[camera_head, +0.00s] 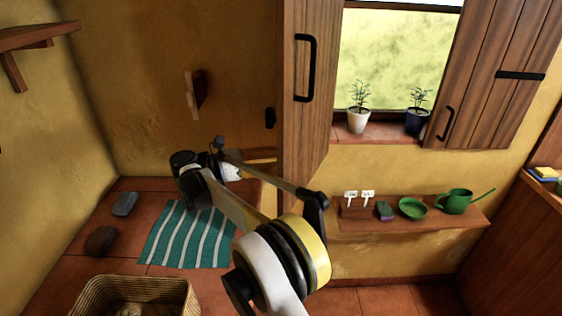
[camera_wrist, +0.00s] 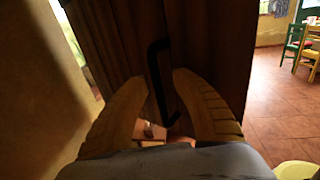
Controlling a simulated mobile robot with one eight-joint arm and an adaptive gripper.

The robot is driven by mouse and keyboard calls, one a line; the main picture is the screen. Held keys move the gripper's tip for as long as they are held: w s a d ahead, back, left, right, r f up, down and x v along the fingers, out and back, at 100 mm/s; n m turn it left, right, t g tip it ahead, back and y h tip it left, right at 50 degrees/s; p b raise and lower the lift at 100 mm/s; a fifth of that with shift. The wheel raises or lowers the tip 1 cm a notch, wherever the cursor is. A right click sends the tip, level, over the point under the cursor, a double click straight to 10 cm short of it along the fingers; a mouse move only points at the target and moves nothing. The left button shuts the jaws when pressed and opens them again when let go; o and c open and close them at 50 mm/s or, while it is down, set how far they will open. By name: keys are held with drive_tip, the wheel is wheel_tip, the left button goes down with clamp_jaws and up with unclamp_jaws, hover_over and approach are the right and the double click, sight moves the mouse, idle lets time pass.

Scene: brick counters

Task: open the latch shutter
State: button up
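The left wooden shutter (camera_head: 318,125) stands swung out from the window, with a black handle (camera_head: 305,68) on its window-side face. A small black fitting (camera_head: 270,118) juts from its other side. The right shutter (camera_head: 490,80) is swung back beside the window, with a small black handle. My gripper (camera_head: 264,155) is at the left side of the left shutter; its tan fingers point towards the panel and their tips are hard to see. In the wrist view my gripper (camera_wrist: 160,78) is open, its fingers on either side of a black bar handle (camera_wrist: 158,82) on dark wood; contact cannot be told.
A shelf (camera_head: 385,226) with a green watering can (camera_head: 456,201) and bowl is below the window. Potted plants (camera_head: 358,121) stand on the sill. A striped cloth (camera_head: 190,236) and wicker basket (camera_head: 135,295) lie on the tiled counter. Chairs (camera_wrist: 295,45) stand at far right.

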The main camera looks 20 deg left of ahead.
wheel_tip(320, 180, up, 10)
drive_tip(key=shift+f, duration=0.25)
